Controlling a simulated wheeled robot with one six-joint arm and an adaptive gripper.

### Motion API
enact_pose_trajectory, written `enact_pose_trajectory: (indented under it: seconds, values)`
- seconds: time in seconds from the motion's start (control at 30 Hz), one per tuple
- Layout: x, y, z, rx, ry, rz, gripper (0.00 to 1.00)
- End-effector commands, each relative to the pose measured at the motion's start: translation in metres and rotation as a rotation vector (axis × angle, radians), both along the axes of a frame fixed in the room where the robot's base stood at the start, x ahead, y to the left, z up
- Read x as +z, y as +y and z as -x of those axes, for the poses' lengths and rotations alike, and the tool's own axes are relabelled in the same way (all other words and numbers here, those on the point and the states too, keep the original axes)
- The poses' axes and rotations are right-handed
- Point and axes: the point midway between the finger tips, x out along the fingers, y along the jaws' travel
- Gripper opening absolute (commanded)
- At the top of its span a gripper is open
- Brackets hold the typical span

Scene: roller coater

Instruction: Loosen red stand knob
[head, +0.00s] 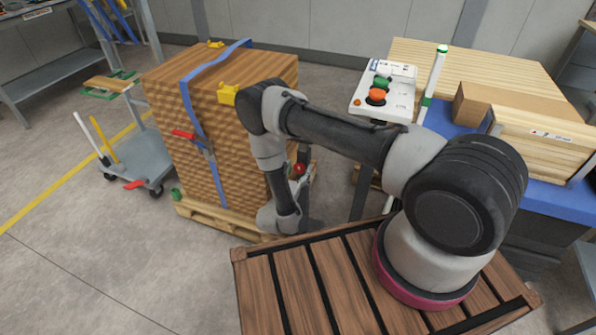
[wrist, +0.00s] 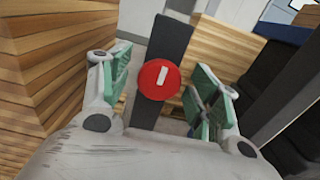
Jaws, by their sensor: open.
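The red stand knob (wrist: 158,80) shows in the wrist view as a round red disc with a pale bar on its face. It sits on a dark upright post (wrist: 163,42). My gripper (wrist: 165,88) is open, with a green-padded finger on each side of the knob. The knob appears between the fingers; whether they touch it I cannot tell. In the head view a small part of the red knob (head: 299,169) shows beside my arm. My gripper is mostly hidden there behind my own arm.
A strapped stack of wooden boards (head: 222,120) on a pallet stands close at left. A control box (head: 385,92) with green and orange buttons stands behind my arm. A blue-topped machine with wooden panels (head: 545,130) is at right. Floor at the lower left is clear.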

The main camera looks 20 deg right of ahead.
Motion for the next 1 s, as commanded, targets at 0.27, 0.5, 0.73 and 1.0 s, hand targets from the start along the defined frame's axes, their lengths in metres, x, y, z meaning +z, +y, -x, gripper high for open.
enact_pose_trajectory:
  seconds: [0.27,0.5,0.73,1.0]
  values:
    - [0.0001,0.0001,-0.0001,0.000,0.000,0.000,0.46]
    - [0.0000,0.0001,0.0002,0.000,0.000,0.000,0.18]
    - [0.0000,0.0002,0.0001,0.000,0.015,0.020,0.18]
    - [-0.0001,0.0009,-0.0003,0.000,0.099,0.136,0.18]
